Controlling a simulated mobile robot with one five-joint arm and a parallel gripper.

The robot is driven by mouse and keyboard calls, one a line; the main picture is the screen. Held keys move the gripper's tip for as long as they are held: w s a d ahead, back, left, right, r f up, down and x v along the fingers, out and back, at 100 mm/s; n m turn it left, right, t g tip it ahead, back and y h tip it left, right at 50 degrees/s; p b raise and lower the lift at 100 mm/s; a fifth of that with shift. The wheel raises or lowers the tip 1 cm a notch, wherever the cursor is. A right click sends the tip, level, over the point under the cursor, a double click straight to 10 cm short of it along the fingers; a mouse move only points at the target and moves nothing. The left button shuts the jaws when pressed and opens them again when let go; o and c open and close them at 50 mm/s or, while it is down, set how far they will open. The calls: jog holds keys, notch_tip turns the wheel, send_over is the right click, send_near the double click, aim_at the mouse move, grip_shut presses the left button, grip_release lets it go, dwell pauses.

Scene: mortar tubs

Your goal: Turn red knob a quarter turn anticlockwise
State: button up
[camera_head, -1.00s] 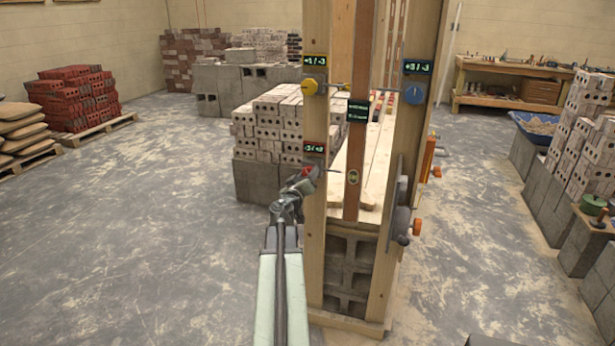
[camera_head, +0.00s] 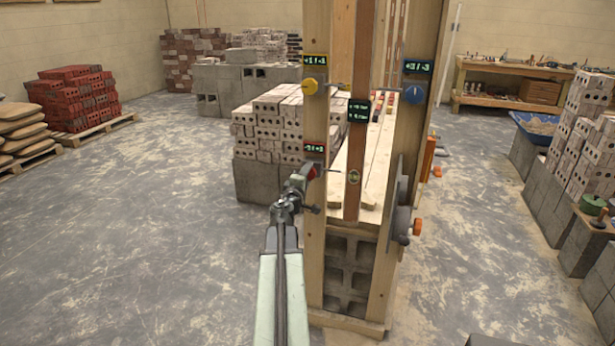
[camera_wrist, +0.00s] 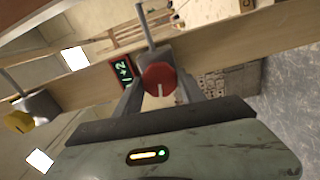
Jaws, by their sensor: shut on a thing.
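The red knob (camera_head: 311,172) sits on the left wooden post, just below a small red-framed display (camera_head: 314,149). In the wrist view the red knob (camera_wrist: 158,80) has a pale pointer line, and the red-framed display (camera_wrist: 122,70) stands beside it. My gripper (camera_head: 303,181) is at the knob, with a finger on each side of it in the wrist view. It is shut on the knob. In the head view my gripper partly hides the knob.
A yellow knob (camera_head: 309,86) is higher on the same post, and a blue knob (camera_head: 414,93) is on the right post. An orange knob (camera_head: 417,227) sticks out low on the right. Open floor lies left of my arm.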

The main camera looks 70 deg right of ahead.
jog(key=shift+n, duration=1.1)
jog(key=o, duration=1.4)
